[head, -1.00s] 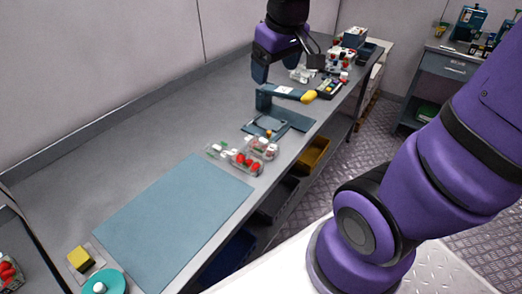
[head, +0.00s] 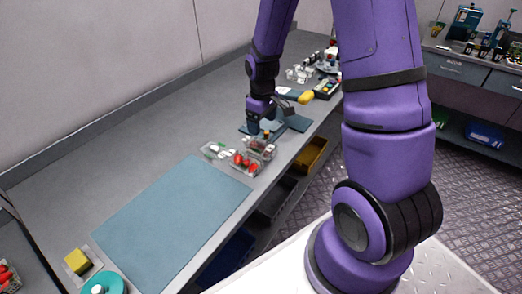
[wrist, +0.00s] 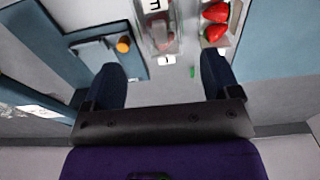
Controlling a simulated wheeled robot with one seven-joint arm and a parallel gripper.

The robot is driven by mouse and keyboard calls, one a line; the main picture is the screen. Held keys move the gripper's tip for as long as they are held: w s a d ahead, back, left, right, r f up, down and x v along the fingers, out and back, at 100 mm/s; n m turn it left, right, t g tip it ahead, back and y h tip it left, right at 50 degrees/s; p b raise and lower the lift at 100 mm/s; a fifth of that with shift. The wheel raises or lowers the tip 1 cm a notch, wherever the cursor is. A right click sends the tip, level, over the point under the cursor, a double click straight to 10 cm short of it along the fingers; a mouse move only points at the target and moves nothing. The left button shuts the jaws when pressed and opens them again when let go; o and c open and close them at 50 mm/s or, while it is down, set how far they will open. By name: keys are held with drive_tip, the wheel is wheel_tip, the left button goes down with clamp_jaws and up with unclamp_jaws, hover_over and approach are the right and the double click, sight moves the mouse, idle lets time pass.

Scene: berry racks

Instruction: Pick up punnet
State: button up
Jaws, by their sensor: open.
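Clear punnets stand close together on the grey bench. One punnet with red berries (head: 241,167) is at the front, and it also shows at the top right of the wrist view (wrist: 214,24). Another clear punnet (head: 266,152) stands just behind it, partly hidden by my gripper (head: 260,132). In the wrist view my gripper (wrist: 160,78) is open and empty, its two fingers apart. A clear punnet with a printed label (wrist: 158,28) lies ahead of the gap between them, cut off by the top edge. I cannot tell whether the fingers touch anything.
A blue-grey mat (head: 165,220) covers the bench nearer me. A teal stand (wrist: 97,55) with an orange knob is left of the labelled punnet in the wrist view. White and green bits (head: 213,149) lie left of the punnets. A yellow block (head: 77,260) is at lower left.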

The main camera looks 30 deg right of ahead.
sight(261, 140)
drive_tip(key=shift+w+f, duration=0.15)
drive_tip(key=shift+f, duration=2.45)
drive_tip(key=shift+w+f, duration=0.1)
drive_tip(key=shift+f, duration=2.5)
drive_tip(key=c, duration=0.9)
